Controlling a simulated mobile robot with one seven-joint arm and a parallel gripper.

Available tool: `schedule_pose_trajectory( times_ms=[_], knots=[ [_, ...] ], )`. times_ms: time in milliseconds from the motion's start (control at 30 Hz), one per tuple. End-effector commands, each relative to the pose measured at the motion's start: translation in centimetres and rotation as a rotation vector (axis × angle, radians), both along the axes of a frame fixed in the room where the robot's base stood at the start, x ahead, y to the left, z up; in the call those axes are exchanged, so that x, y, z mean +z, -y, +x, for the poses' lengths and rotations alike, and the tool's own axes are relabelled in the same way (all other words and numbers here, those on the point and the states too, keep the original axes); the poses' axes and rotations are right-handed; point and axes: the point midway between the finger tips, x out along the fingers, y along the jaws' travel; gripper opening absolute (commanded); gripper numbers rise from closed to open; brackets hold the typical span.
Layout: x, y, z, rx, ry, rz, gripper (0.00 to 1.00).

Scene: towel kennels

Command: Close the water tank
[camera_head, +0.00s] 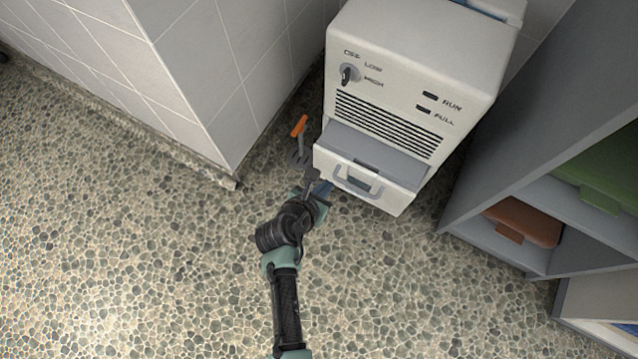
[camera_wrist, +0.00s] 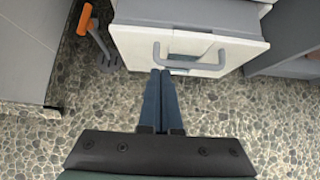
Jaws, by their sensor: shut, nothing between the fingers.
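The water tank (camera_head: 398,197) is a white drawer with a grey handle (camera_head: 357,182) at the bottom of a white dehumidifier (camera_head: 410,62). It is pulled out, with its grey top showing below the vent slats. In the wrist view the tank front (camera_wrist: 225,60) and its handle (camera_wrist: 190,66) lie just beyond my fingertips. My gripper (camera_head: 328,186) is shut and empty, at the left part of the tank front. Its two blue fingers (camera_wrist: 162,73) are together, with the tips close to the handle's left end. I cannot tell whether they touch it.
An orange-handled tool (camera_head: 299,127) stands on the floor left of the tank, between it and a tiled wall corner (camera_head: 225,150). A grey shelf unit (camera_head: 500,235) with a brown folded item (camera_head: 527,222) and a green one stands at right. The pebbled floor in front is clear.

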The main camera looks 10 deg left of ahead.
Motion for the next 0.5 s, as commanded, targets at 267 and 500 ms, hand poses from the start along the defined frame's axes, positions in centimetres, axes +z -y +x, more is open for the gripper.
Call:
schedule_pose_trajectory(
  times_ms=[267, 500],
  knots=[
    [-2.6, 1.2, 3.8, -0.004, 0.006, 0.002, 0.00],
    [-2.3, 1.8, 5.7, -0.001, 0.003, 0.002, 0.00]
  ],
)
